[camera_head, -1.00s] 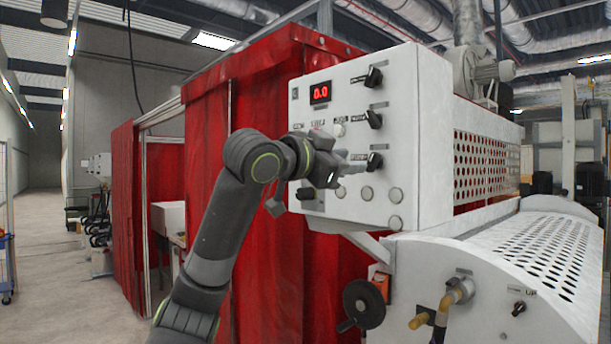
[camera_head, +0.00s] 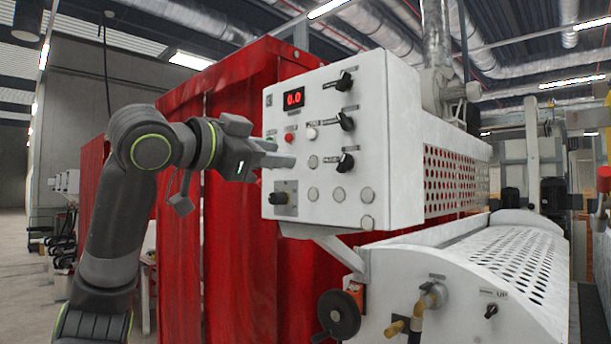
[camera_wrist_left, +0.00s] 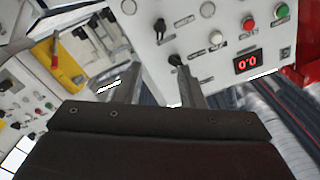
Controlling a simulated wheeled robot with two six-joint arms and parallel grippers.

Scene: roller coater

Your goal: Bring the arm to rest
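My left arm (camera_head: 120,215) comes in from the left, bent at the elbow. Its gripper (camera_head: 286,152) points right and overlaps the left edge of the white control panel (camera_head: 385,150) in the head view. In the left wrist view the two fingers (camera_wrist_left: 160,80) stand apart with nothing held between them. The panel's knobs and its red 0.0 display (camera_wrist_left: 248,62) lie beyond the fingers. The gap to the panel is hard to judge. My right gripper is in neither view.
The panel carries several black knobs (camera_head: 345,121) and buttons. Below are a black handwheel (camera_head: 338,315), brass valves (camera_head: 428,299) and the white perforated roller cover (camera_head: 500,262). A red curtain (camera_head: 245,250) stands behind my arm. Open floor shows at far left.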

